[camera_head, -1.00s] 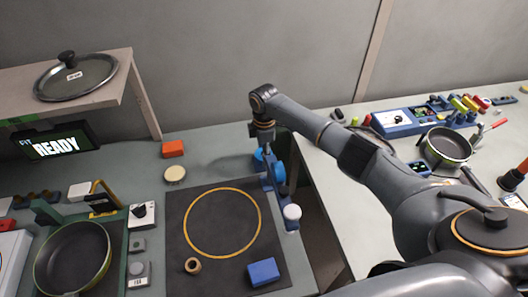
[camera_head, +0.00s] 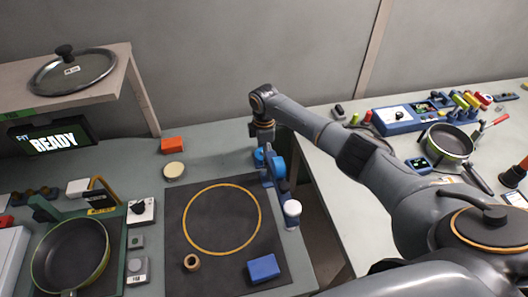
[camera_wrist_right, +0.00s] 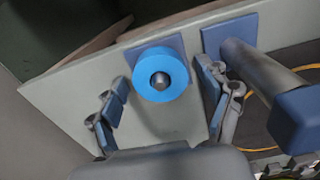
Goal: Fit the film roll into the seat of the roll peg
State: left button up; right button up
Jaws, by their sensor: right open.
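The bright blue film roll (camera_wrist_right: 160,75) is in the right wrist view, with the grey tip of the roll peg (camera_wrist_right: 160,80) showing through its hole. The roll is around the peg, in front of a dark blue plate (camera_wrist_right: 174,43). How deep it sits in the seat I cannot tell. My right gripper (camera_wrist_right: 163,92) is open, one finger on each side of the roll and apart from it. In the head view the blue roll (camera_head: 277,167) shows below my right wrist, partly hidden. My left gripper is not in view.
A second post (camera_wrist_right: 262,72) with a blue end stands close right of my right gripper. In the head view, a white-topped post (camera_head: 292,208) stands nearby. A dark mat (camera_head: 190,255) holds a tan ring (camera_head: 192,262) and blue block (camera_head: 263,268). A pan (camera_head: 72,258) is at left.

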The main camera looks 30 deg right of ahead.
jog(key=shift+r, duration=0.1)
notch_tip(320, 180, up, 12)
dwell(0.5)
dwell(0.4)
